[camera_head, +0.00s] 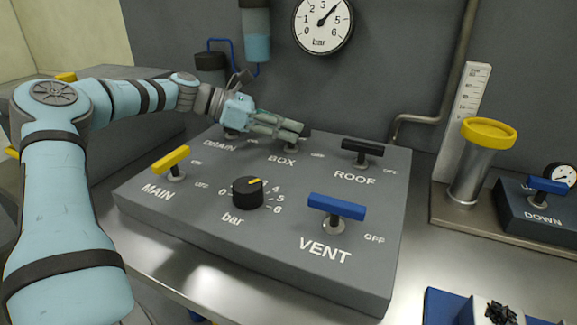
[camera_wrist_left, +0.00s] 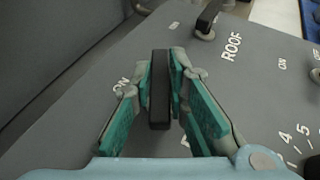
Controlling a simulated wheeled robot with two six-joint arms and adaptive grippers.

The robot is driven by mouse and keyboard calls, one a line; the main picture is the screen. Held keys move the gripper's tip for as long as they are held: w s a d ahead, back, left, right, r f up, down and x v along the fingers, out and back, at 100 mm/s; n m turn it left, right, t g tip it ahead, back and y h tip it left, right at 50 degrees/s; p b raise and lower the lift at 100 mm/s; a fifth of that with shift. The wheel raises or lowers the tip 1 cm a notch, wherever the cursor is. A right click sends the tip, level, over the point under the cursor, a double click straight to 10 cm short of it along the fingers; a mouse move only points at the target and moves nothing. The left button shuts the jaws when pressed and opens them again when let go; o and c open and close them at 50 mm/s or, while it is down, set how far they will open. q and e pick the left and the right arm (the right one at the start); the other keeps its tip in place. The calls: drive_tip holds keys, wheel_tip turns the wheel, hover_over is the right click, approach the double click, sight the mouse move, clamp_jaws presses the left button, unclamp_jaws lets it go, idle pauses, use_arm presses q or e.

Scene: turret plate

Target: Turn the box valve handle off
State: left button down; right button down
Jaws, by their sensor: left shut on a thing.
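The box valve handle is a black bar (camera_wrist_left: 159,92) between the green-padded fingers of my left gripper (camera_wrist_left: 161,72) in the wrist view. My left gripper (camera_head: 290,129) is shut on it, with finger pads along both long sides. In the head view the gripper lies just above the BOX label (camera_head: 281,161) on the grey panel (camera_head: 135,196), and the fingers hide most of the handle. My right gripper does not show in either view.
The same panel has a black ROOF handle (camera_head: 362,147), a yellow MAIN handle (camera_head: 171,160), a blue VENT handle (camera_head: 337,207) and a black bar knob (camera_head: 247,195). A yellow-topped cylinder (camera_head: 470,175) stands right of the panel. A round gauge (camera_head: 322,24) hangs on the wall behind.

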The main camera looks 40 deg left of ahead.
use_arm(q)
drive_tip(key=shift+f+m+g, duration=0.3)
drive_tip(key=shift+f+g, duration=0.1)
drive_tip(key=shift+f, duration=0.15)
drive_tip(key=shift+a+r+g+h, duration=0.15)
drive_tip(key=shift+g+h, duration=0.15)
drive_tip(key=shift+h, duration=0.2)
drive_tip(key=shift+w+r+m+g+h, duration=0.2)
drive_tip(key=shift+m+g+h, duration=0.15)
drive_tip(key=shift+m, duration=0.35)
drive_tip(key=shift+r+m+g+h+p, duration=0.1)
drive_tip(key=shift+m+g+h+p, duration=0.15)
drive_tip(key=shift+m+g+p, duration=0.1)
drive_tip(key=shift+r, duration=0.1)
drive_tip(key=c, duration=1.6)
unclamp_jaws()
drive_tip(key=shift+o, duration=0.2)
drive_tip(key=shift+r, duration=0.15)
wheel_tip(320, 180, up, 10)
drive_tip(key=shift+f, duration=0.2)
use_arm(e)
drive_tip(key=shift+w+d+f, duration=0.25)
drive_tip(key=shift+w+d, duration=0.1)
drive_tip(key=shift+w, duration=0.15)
